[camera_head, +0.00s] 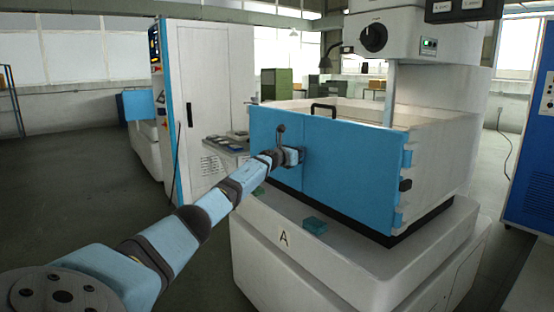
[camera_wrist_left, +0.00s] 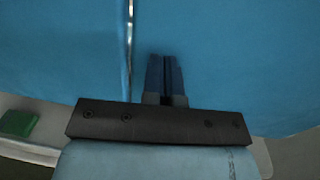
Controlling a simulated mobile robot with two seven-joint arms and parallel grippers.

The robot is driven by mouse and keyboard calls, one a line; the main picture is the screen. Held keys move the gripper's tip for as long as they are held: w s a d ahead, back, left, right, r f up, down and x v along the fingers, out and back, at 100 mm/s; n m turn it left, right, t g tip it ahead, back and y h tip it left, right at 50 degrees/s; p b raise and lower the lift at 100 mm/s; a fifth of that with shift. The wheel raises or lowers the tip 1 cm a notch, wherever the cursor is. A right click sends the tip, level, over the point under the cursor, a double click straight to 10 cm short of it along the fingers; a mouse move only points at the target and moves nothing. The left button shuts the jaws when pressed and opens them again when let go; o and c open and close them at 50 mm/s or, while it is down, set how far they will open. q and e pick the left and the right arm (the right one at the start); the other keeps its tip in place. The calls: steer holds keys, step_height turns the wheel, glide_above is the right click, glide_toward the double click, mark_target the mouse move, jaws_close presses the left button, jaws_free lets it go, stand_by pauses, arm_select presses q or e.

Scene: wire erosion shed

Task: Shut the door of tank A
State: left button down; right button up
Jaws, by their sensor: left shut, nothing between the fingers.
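Tank A stands on a white base marked with an A label (camera_head: 284,239). Its front is blue, with a door panel (camera_head: 355,165) on the right and a narrower blue panel (camera_head: 262,130) on the left. Hinges show at the door's right edge. The door looks nearly in line with the left panel; a thin bright seam (camera_wrist_left: 130,35) shows between them, and I cannot tell whether it is fully shut. My left gripper (camera_head: 300,155) is shut and empty, its fingertips (camera_wrist_left: 165,62) against or just off the blue face, right of the seam.
A black handle (camera_head: 323,106) stands on the front's top edge. A small teal block (camera_head: 315,225) lies on the base ledge. A white cabinet (camera_head: 205,100) stands behind at left, and a blue cabinet (camera_head: 533,165) at right. Floor at left is clear.

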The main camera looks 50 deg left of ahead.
arm_select(q)
steer(key=s, duration=1.1)
steer(key=shift+s+a+p, duration=0.3)
arm_select(e)
steer(key=shift+s+f, duration=0.1)
steer(key=shift+s, duration=0.35)
arm_select(q)
steer(key=shift+f, duration=0.1)
